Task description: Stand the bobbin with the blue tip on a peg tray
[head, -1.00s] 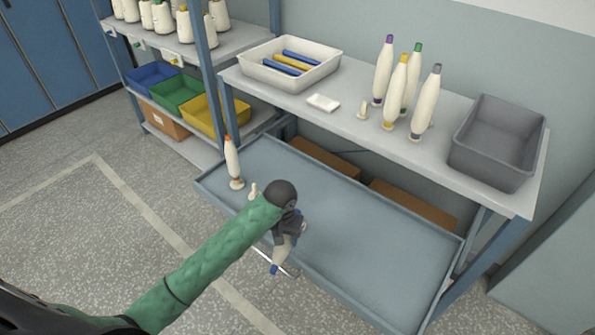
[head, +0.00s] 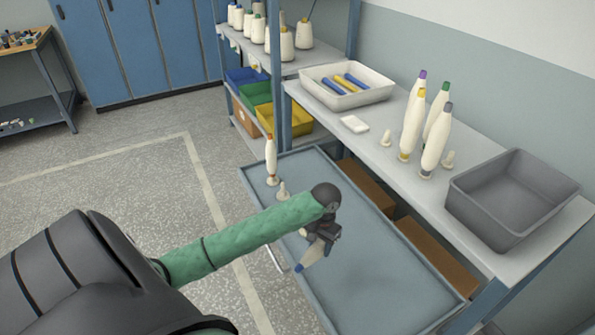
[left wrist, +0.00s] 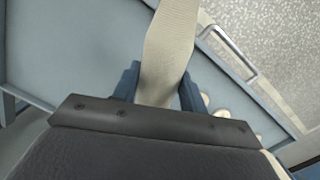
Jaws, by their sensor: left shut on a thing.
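The bobbin with the blue tip (head: 313,254) is cream and hangs tilted, its blue end down and to the left, near the front edge of the lower blue-grey tray (head: 375,240). My left gripper (head: 325,234) is shut on it. In the left wrist view the bobbin (left wrist: 166,50) sits between the blue fingers of the gripper (left wrist: 157,84); its ends are hidden or cut off. A bare peg (head: 283,191) stands on the tray beside an upright orange-tipped bobbin (head: 271,160). My right gripper is not in view.
The upper shelf (head: 375,160) carries upright bobbins with purple, yellow (head: 412,128), green and grey tips, and two bare pegs (head: 386,139) (head: 448,160). A grey bin (head: 510,200) and a white box (head: 347,95) flank them. The right part of the lower tray is clear.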

